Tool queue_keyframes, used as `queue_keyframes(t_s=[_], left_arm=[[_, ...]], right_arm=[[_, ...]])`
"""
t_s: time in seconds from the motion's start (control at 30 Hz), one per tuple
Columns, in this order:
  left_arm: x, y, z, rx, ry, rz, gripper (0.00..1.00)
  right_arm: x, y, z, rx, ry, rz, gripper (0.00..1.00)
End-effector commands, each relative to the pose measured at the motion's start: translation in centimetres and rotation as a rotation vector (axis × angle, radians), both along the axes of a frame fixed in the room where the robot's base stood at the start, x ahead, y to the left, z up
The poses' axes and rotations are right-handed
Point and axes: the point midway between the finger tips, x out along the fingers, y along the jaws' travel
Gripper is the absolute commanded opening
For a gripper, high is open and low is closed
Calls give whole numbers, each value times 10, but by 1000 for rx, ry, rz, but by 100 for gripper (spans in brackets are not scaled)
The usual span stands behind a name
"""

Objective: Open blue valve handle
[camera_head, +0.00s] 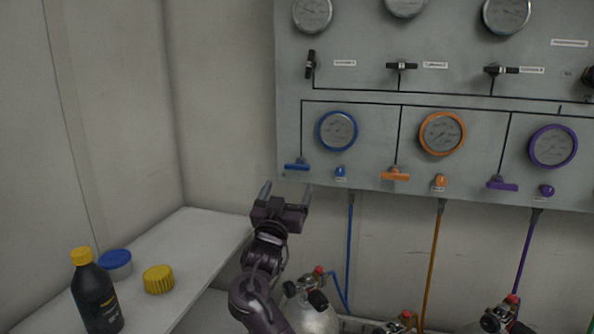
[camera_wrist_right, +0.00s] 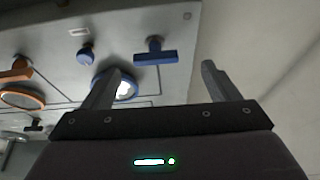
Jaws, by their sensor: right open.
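The blue valve handle (camera_head: 297,167) is a flat bar at the lower left of the grey panel (camera_head: 375,177), lying about horizontal. In the right wrist view the blue handle (camera_wrist_right: 155,57) shows beyond and between the two fingers. My right gripper (camera_head: 286,190) is open and empty, just below and left of the handle in the head view, and apart from it. In the right wrist view the right gripper's fingers (camera_wrist_right: 158,85) stand wide apart. A blue-rimmed gauge (camera_head: 337,131) and a small blue knob (camera_head: 340,171) are beside the handle. My left gripper is not in view.
Orange (camera_head: 396,174) and purple (camera_head: 502,184) handles lie along the panel to the right. Hoses and cylinders (camera_head: 314,312) are below. A white shelf (camera_head: 200,235) at left holds a black bottle (camera_head: 96,298), a blue-lidded jar (camera_head: 116,262) and a yellow cap (camera_head: 158,279).

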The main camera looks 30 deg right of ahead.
Motion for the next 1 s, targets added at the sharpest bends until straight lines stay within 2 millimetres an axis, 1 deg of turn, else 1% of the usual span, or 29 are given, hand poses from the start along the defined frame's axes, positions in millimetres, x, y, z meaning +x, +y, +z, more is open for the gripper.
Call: queue_keyframes(t_s=[0.03, 0.17, 0.43, 0.6, 0.73, 0.97, 1.0], left_arm=[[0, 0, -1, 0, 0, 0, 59], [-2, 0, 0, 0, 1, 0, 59], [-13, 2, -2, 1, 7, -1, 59], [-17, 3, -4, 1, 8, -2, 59], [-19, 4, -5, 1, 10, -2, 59], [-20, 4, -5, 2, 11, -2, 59], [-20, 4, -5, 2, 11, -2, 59]], right_arm=[[-1, -3, 7, -10, -17, -20, 82], [3, -11, 16, -21, -30, -37, 82], [28, -41, 33, -20, -28, -36, 82], [40, -54, 39, -19, -27, -34, 82], [44, -59, 41, -18, -27, -33, 82], [45, -59, 40, -18, -27, -32, 82], [45, -59, 40, -18, -27, -32, 78]])
